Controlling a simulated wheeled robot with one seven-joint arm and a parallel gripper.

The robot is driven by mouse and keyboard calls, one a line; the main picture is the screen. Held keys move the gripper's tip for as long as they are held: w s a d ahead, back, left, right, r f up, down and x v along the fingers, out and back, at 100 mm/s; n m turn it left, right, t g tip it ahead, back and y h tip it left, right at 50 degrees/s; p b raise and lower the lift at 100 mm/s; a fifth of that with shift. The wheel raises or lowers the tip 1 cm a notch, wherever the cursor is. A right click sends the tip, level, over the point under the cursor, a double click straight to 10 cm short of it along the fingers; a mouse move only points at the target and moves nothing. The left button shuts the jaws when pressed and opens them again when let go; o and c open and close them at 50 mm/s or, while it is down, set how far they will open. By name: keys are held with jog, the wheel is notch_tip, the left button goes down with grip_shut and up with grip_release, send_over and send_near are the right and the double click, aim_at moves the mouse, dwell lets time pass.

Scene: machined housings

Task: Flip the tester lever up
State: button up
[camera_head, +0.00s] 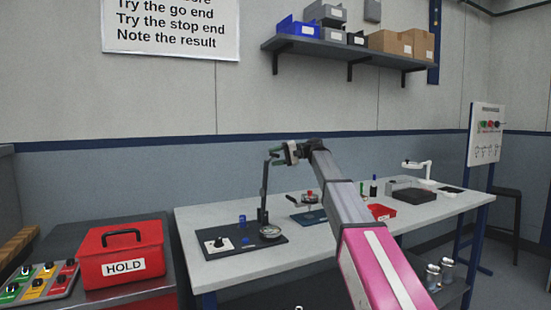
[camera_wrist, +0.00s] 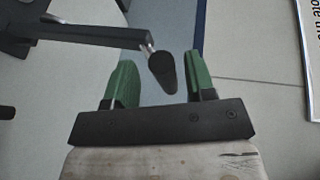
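The tester stands at the left end of the grey table. It has a black base plate (camera_head: 250,247), a dark upright post (camera_head: 263,190), a white panel with a black knob (camera_head: 218,245) and a round metal dish (camera_head: 270,232). In the wrist view a dark arm of the tester (camera_wrist: 90,33) comes in from the left, and the lever's black oval handle (camera_wrist: 162,72) is near its end on a short silver stem. My gripper (camera_head: 284,152) is at the top of the post. Its green fingers (camera_wrist: 161,82) are apart on either side of the handle, with gaps showing on both sides.
A red HOLD box (camera_head: 122,258) and a button panel (camera_head: 40,283) stand left of the table. A red tray (camera_head: 381,212), small bottles and a white lamp (camera_head: 418,168) are farther right. A wall shelf (camera_head: 345,52) with bins hangs above.

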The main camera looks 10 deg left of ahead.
jog(key=shift+d, duration=0.1)
jog(key=v, duration=1)
jog(key=shift+d, duration=0.25)
jog(key=shift+w+r, duration=0.1)
